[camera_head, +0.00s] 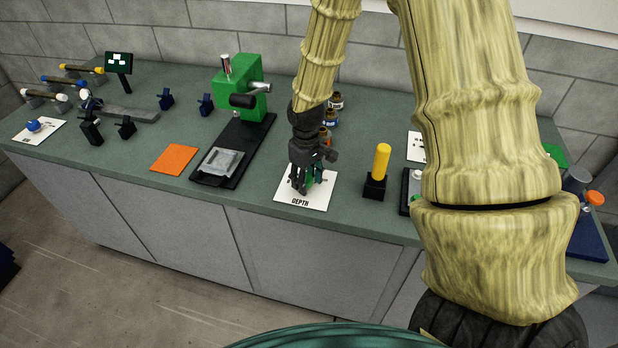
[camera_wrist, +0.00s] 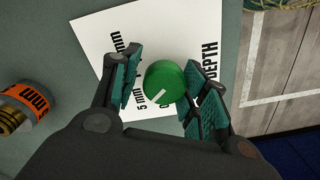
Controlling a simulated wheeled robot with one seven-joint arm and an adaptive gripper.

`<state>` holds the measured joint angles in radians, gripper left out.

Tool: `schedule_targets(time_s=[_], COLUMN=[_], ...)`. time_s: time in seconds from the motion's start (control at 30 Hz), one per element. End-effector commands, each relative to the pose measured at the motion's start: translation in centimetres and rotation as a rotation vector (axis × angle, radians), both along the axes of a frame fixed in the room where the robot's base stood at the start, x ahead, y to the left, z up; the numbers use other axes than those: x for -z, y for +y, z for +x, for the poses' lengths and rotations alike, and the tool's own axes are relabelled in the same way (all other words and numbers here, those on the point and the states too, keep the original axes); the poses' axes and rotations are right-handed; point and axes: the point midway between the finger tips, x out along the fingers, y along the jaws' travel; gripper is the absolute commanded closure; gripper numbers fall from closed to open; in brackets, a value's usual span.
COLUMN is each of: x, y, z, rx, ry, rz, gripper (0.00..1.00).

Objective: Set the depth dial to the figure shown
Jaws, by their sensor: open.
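The depth dial (camera_wrist: 163,84) is a round green knob with a white pointer line, on a white card (camera_wrist: 100,32) marked DEPTH. In the wrist view its pointer aims down and left, toward the 5 mm marking. Other markings are partly hidden by my fingers. My gripper (camera_wrist: 165,72) is open, with its teal-padded fingers on either side of the dial; I cannot tell whether they touch it. In the head view my gripper (camera_head: 308,180) is down over the card (camera_head: 320,202), mostly hiding the dial. A small dark display (camera_head: 118,62) at the back left shows white patches, unreadable here.
A yellow cylinder (camera_head: 381,162) stands in a black block right of the card. A green press (camera_head: 238,85) on a black base and an orange square (camera_head: 174,160) are to the left. The bench's front edge is close to the card.

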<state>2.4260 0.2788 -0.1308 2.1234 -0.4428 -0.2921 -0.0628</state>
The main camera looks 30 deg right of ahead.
Motion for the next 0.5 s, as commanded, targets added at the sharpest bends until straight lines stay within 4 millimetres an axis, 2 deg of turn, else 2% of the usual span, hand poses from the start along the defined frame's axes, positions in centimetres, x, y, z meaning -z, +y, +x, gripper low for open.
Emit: schedule_targets(time_s=[0.13, 0.5], x=[0.02, -0.02], y=[0.4, -0.23], z=[-0.1, -0.17], rx=[-0.003, 0.002], ry=[0.002, 0.001], rz=[0.004, 0.004], gripper=[0.42, 0.42])
